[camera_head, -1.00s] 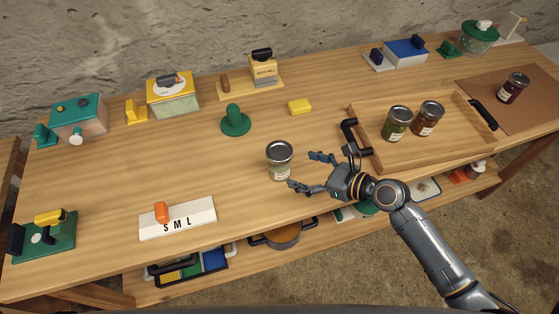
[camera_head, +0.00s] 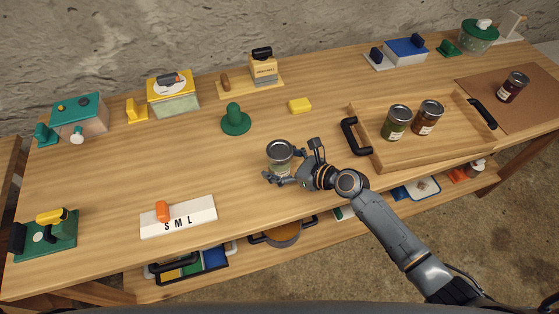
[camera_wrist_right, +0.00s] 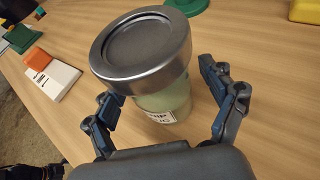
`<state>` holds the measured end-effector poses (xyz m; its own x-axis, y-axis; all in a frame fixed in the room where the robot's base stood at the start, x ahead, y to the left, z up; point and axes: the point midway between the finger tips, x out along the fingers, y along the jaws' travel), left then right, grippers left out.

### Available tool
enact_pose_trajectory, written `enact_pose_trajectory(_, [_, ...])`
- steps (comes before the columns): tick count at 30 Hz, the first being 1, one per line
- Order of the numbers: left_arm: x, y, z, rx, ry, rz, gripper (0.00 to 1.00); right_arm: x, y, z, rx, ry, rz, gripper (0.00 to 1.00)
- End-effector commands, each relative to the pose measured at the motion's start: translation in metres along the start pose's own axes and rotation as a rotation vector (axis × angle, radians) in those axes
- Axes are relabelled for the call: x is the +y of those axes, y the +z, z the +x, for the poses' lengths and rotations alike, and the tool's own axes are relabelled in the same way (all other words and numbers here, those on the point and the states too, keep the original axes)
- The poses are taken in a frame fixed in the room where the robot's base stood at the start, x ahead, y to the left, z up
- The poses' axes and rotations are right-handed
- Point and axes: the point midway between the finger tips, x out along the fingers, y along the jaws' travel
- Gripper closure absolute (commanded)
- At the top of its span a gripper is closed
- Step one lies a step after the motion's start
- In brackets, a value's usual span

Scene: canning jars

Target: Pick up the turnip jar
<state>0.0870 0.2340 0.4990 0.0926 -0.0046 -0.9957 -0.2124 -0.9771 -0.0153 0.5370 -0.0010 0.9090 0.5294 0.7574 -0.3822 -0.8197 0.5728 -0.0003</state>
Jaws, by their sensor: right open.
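The turnip jar (camera_head: 279,153) stands upright on the bench, left of the wooden tray. It has a grey metal lid and pale contents. In the right wrist view the jar (camera_wrist_right: 160,98) shows a white label, partly hidden, with letters like "NIP". My right gripper (camera_head: 284,166) is open, with one finger on each side of the jar. In the wrist view gaps show between the fingers and the glass, clearer on the right than on the left.
The wooden tray (camera_head: 462,148) with black handles holds a green jar (camera_head: 397,123) and a brown jar (camera_head: 428,118). Another dark jar (camera_head: 513,88) stands on a brown mat. A white S M L block (camera_head: 190,216) lies front left. The bench between is mostly clear.

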Motion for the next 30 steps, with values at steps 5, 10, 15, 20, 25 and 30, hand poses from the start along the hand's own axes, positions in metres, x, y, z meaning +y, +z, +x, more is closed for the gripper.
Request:
enact_pose_trajectory(5, [0.0,0.001,0.0,-0.001,0.0,0.001,0.09,0.0,0.0,0.0,0.0,0.0,0.0,0.45])
enact_pose_trajectory(10, [0.0,0.001,0.0,-0.001,0.0,0.001,0.09,0.0,0.0,-0.001,0.001,0.0,0.0,0.79])
enact_pose_trajectory(15, [0.0,0.001,0.0,-0.001,0.0,0.001,0.09,0.0,0.001,-0.001,-0.001,-0.001,0.0,0.87])
enact_pose_trajectory(20, [0.0,0.001,-0.001,-0.002,0.0,0.001,0.09,0.0,0.003,-0.001,-0.002,-0.001,-0.001,0.87])
enact_pose_trajectory(25, [0.0,0.001,-0.003,-0.002,0.0,0.001,0.09,0.0,0.017,-0.007,-0.004,0.0,-0.002,0.87])
enact_pose_trajectory(30, [0.0,0.0,-0.01,-0.002,0.0,0.001,0.09,0.009,0.042,-0.029,-0.003,0.001,-0.002,0.87])
